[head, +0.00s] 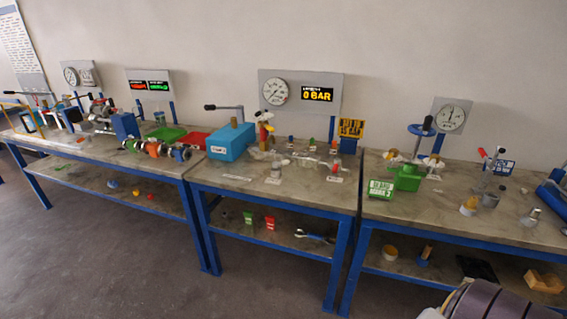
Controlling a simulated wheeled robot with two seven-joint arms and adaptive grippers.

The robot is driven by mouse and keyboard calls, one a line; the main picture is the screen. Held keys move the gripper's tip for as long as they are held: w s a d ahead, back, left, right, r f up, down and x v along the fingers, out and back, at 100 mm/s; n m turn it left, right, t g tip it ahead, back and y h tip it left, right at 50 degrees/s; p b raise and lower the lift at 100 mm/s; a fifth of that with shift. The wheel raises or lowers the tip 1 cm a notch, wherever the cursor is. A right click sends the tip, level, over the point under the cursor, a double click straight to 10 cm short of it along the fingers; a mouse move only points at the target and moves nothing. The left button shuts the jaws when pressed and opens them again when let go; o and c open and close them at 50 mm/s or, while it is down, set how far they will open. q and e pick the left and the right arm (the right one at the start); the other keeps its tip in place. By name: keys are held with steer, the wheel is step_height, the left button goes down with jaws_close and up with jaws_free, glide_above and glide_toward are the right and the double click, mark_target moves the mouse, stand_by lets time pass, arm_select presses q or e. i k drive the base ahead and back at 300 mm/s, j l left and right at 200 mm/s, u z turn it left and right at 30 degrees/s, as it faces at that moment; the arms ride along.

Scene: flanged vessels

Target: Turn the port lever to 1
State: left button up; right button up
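No lever here can be read as the port lever, and no "1" mark is legible at this size. A red-tipped lever (483,152) stands on the right bench, tilted. Neither of my grippers shows in the head view. A dark ribbed part at the bottom right corner seems to be my arm.
The middle bench (235,180) carries a gauge (276,91), a "0 BAR" display (317,94) and several small fittings. The left bench holds a green tray (166,134) and flanged pipework (160,148). Open floor (110,250) lies in front.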

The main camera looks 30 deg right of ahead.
mark_target(283, 163)
steer(key=i+l, duration=0.15)
steer(key=l, duration=0.25)
steer(key=i+l, duration=0.15)
steer(key=l, duration=0.2)
steer(key=i+l, duration=0.15)
steer(key=l, duration=0.25)
steer(key=z, duration=0.05)
